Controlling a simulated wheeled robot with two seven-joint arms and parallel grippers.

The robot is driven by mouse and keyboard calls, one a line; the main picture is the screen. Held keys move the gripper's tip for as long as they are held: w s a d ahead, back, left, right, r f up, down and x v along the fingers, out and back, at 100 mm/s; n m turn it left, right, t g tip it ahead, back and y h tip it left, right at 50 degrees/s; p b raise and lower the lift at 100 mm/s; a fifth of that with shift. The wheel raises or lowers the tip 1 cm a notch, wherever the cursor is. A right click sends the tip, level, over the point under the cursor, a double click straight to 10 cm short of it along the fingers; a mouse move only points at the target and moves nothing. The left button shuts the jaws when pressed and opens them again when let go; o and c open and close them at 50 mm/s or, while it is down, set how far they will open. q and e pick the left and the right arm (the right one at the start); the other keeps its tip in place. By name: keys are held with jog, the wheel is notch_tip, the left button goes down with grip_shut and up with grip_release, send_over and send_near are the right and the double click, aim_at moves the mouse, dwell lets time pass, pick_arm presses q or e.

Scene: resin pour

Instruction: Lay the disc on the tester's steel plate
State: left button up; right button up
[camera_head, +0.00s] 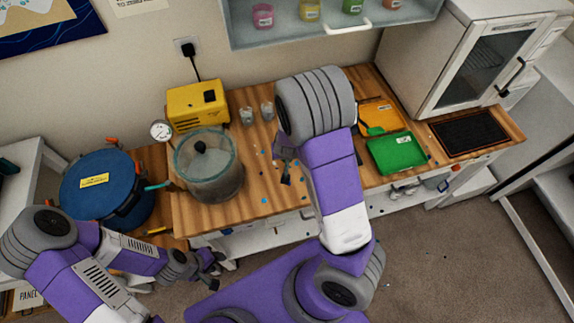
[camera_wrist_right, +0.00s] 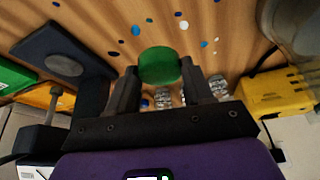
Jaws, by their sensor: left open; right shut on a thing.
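A green disc (camera_wrist_right: 158,66) sits between the fingertips of my right gripper (camera_wrist_right: 160,72) in the right wrist view. The gripper is shut on it and holds it over the wooden bench. A dark blue base (camera_wrist_right: 45,42) with an upright post, seemingly the tester, lies to the left of the disc, apart from it. In the head view my right arm hides the tester, and only part of the right gripper (camera_head: 287,174) shows. My left gripper (camera_head: 210,268) is open and empty in front of the bench.
The wooden bench (camera_head: 262,205) carries a glass chamber (camera_head: 210,178), a yellow box (camera_head: 197,106), small clear cups (camera_head: 247,116), an orange tray (camera_head: 381,114) and a green tray (camera_head: 397,152). Coloured spots dot the wood. A white oven (camera_head: 452,50) stands at the right.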

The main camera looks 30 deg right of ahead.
notch_tip(320, 180, down, 5)
jog(key=shift+r+b, duration=0.1)
jog(key=shift+b, duration=0.75)
notch_tip(320, 180, down, 4)
jog(key=shift+b, duration=0.7)
jog(key=shift+w, duration=0.1)
jog(key=shift+f, duration=0.2)
jog(key=o, duration=1)
